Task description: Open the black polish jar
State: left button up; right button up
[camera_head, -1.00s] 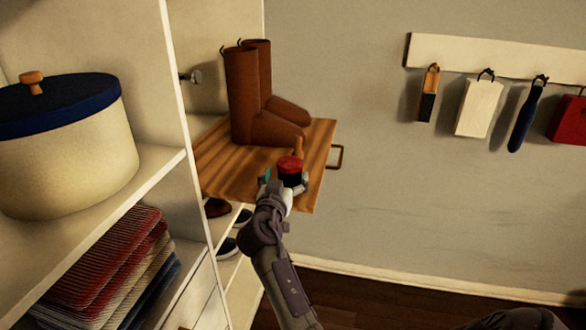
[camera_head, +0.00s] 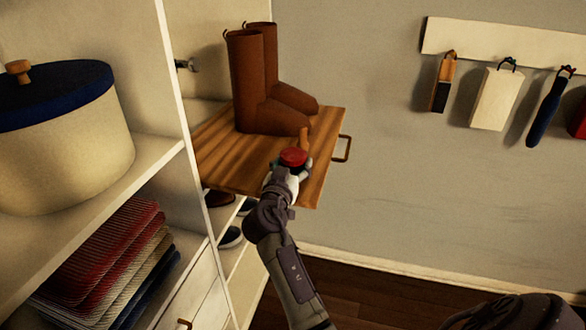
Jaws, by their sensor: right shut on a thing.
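The polish jar (camera_head: 293,157) shows a round red top and stands near the front of the pull-out wooden board (camera_head: 228,161). My right gripper (camera_head: 283,172) comes up from below and is shut on the jar from its near side. The fingers and my wrist hide most of the jar's body, so I cannot tell whether they hold the body or the lid's edge. The top looks in place. My left gripper is not in view.
Tall brown boots (camera_head: 248,85) stand behind the jar. A small wooden handle (camera_head: 304,138) rises close behind it. A white shelf unit with a lidded pot (camera_head: 60,150) and folded cloths (camera_head: 110,250) is on the left. Brushes hang on a wall rail (camera_head: 480,48).

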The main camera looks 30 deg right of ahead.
aim_at(296, 154)
jog(key=shift+r, duration=0.35)
jog(key=r, duration=0.3)
jog(key=shift+s+d+r, duration=0.2)
jog(key=shift+d+r, duration=0.05)
jog(key=shift+r, duration=0.1)
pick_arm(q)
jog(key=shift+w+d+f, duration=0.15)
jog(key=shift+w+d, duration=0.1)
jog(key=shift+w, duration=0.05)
pick_arm(e)
jog(key=s+d+r, duration=0.6)
jog(key=s+d, duration=0.1)
jog(key=d, duration=0.1)
jog(key=shift+s+r, duration=0.3)
jog(key=shift+s, duration=0.1)
jog(key=o, duration=0.8)
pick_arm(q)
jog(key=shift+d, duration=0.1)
pick_arm(e)
jog(key=c, duration=1.1)
